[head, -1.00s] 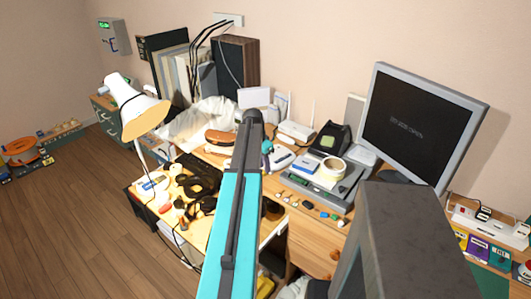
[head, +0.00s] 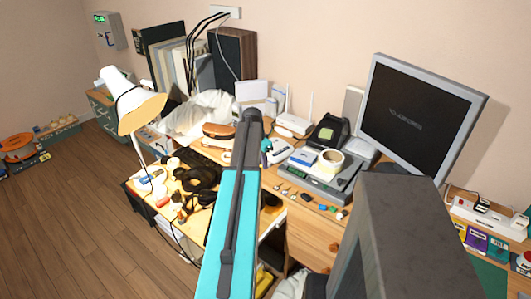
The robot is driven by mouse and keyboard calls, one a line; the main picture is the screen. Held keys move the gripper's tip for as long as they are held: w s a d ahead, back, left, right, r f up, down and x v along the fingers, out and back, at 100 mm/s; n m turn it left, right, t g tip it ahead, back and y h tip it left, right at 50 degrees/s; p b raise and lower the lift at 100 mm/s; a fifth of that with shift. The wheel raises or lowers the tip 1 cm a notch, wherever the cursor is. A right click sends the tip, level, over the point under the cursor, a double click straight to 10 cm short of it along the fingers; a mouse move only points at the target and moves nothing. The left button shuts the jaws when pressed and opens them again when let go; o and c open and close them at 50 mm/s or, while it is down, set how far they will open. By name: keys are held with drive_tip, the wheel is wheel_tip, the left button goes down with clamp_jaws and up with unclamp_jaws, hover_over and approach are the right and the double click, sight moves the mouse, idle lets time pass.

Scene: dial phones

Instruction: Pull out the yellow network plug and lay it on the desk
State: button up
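I cannot make out the yellow network plug in the head view. A white router (head: 292,124) with upright antennas stands at the back of the desk (head: 312,232), near the wall. Its sockets and any cable in them are too small or hidden to tell. My teal and dark grey arm reaches up the middle of the picture towards the back of the desk. It covers part of the desktop. A small teal piece shows just right of the arm's far end, probably part of my arm. My gripper's fingers do not show.
A grey monitor (head: 420,118) stands at the right, a dark grey block (head: 412,240) in front. A grey device (head: 318,185) bears a tape roll (head: 330,162). A white lamp (head: 134,104), headphones (head: 203,180) and clutter fill the left. Bare floor (head: 70,220) lies at far left.

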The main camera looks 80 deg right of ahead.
idle(0.4)
drive_tip(key=shift+w+a, duration=0.9)
drive_tip(key=shift+a, duration=0.05)
idle(0.6)
drive_tip(key=shift+r, duration=0.1)
drive_tip(key=shift+r+p, duration=1.2)
drive_tip(key=shift+r, duration=0.7)
drive_tip(key=shift+a, duration=0.1)
drive_tip(key=s+a+b, duration=0.2)
drive_tip(key=a, duration=0.8)
drive_tip(key=s+a+r+b, duration=0.1)
drive_tip(key=s+a+b, duration=0.1)
drive_tip(key=a, duration=0.7)
drive_tip(key=shift+a+b, duration=0.35)
drive_tip(key=shift+b, duration=0.5)
drive_tip(key=shift+r, duration=0.1)
drive_tip(key=shift+d, duration=0.1)
